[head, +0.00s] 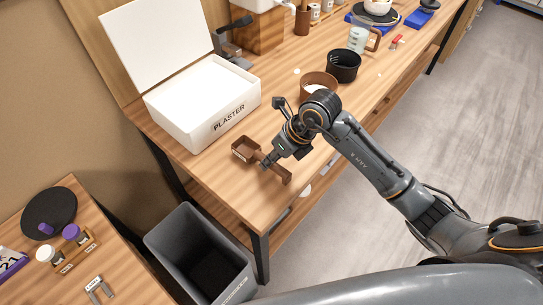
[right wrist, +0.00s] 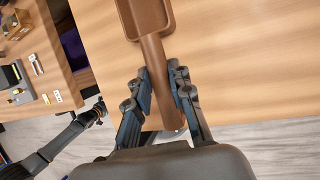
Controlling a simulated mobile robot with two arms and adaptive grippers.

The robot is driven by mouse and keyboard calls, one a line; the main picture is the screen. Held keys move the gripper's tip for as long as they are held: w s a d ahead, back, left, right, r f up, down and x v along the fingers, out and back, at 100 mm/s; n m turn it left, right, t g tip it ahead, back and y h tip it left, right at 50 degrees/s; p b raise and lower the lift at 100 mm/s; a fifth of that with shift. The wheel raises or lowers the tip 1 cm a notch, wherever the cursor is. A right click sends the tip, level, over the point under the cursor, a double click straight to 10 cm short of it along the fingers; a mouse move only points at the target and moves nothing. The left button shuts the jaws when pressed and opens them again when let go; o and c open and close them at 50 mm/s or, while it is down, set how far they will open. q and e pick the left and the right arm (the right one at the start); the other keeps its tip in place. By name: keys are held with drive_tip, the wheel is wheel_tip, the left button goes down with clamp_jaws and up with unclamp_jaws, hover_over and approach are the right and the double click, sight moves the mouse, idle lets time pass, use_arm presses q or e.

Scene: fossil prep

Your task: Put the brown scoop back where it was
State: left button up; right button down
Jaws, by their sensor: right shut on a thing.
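The brown scoop (head: 284,175) is at the near left end of the wooden workbench, below the plaster box. My right gripper (head: 267,163) is shut on its handle. In the right wrist view the two fingers of the gripper (right wrist: 163,85) flank the handle of the scoop (right wrist: 154,58), with the bowl pointing away at the top. I cannot tell whether the scoop touches the bench or hangs just above it. A dark arm at the left of the right wrist view looks like my left one; its gripper (right wrist: 98,108) is too small to read.
The white PLASTER box (head: 192,128) stands open behind the scoop. A brown round pot (head: 318,78) and a black pot (head: 343,66) stand farther right. A grey bin (head: 180,240) is on the floor below the bench end.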

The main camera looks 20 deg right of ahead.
drive_tip(key=shift+f, duration=0.55)
drive_tip(key=c, duration=1.2)
unclamp_jaws()
drive_tip(key=shift+r, duration=0.1)
drive_tip(key=shift+d+r, duration=0.15)
drive_tip(key=shift+r, duration=0.1)
drive_tip(key=b+v, duration=0.2)
drive_tip(key=v, duration=0.9)
drive_tip(key=shift+r, duration=0.3)
drive_tip(key=shift+s, duration=0.15)
